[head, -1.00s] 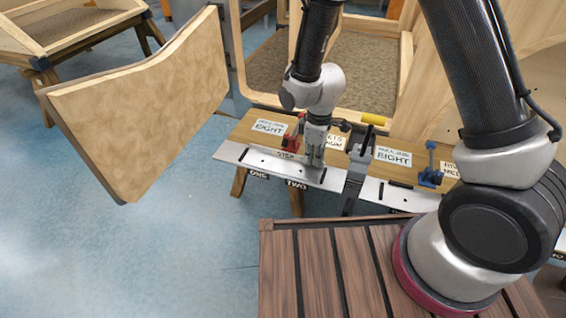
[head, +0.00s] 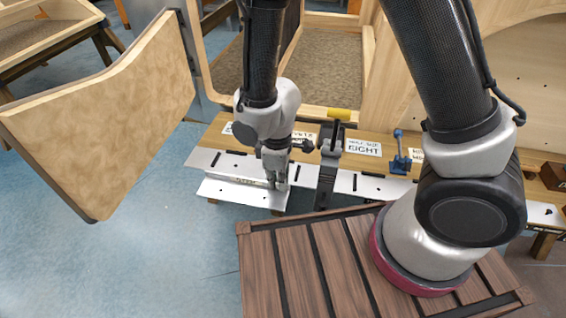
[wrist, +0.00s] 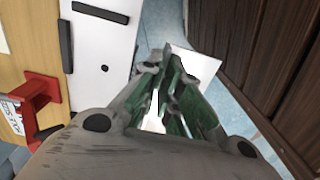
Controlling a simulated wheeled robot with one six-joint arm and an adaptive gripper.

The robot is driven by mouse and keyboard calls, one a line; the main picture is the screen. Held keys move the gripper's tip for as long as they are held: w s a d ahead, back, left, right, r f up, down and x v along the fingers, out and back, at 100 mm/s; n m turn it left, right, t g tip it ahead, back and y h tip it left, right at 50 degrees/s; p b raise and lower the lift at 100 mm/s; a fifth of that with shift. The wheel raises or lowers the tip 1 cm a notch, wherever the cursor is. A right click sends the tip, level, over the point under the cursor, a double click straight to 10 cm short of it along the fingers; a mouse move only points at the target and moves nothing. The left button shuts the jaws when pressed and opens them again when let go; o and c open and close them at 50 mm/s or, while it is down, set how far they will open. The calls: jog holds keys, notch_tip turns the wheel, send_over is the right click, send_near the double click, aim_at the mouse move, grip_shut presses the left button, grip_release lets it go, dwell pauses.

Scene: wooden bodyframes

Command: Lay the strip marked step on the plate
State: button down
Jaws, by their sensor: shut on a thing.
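My gripper (head: 275,182) is shut on the pale strip (head: 232,193), with its fingers near the strip's right end. A small dark marking shows on the strip, too small to read now. The strip lies along the front edge of the white plate (head: 206,160) and reaches out past it over the floor. I cannot tell its height or whether it touches the plate. In the wrist view the plate (wrist: 103,45) has black bars and a dark hole, left of my gripper (wrist: 168,60). A white part of the strip (wrist: 205,64) shows beyond the fingers, which hide the rest.
The wooden bench (head: 213,132) carries labels, a grey clamp (head: 328,165) and a blue clamp (head: 400,155). A red clamp (wrist: 40,92) stands near the plate in the wrist view. A slatted brown deck (head: 290,270) is at the front. A large wooden panel (head: 105,120) stands left.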

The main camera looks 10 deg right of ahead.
jog(key=s, duration=0.2)
jog(key=s+a, duration=0.1)
jog(key=s, duration=0.1)
jog(key=s+a, duration=0.1)
jog(key=shift+s+a, duration=0.25)
jog(key=shift+s, duration=0.15)
jog(key=shift+s+a+r, duration=0.1)
jog(key=shift+s+r, duration=0.2)
jog(key=shift+r, duration=0.4)
notch_tip(320, 180, up, 5)
send_over(272, 208)
jog(key=shift+s+a+f, duration=0.1)
jog(key=shift+s+f, duration=0.05)
jog(key=shift+s, duration=0.15)
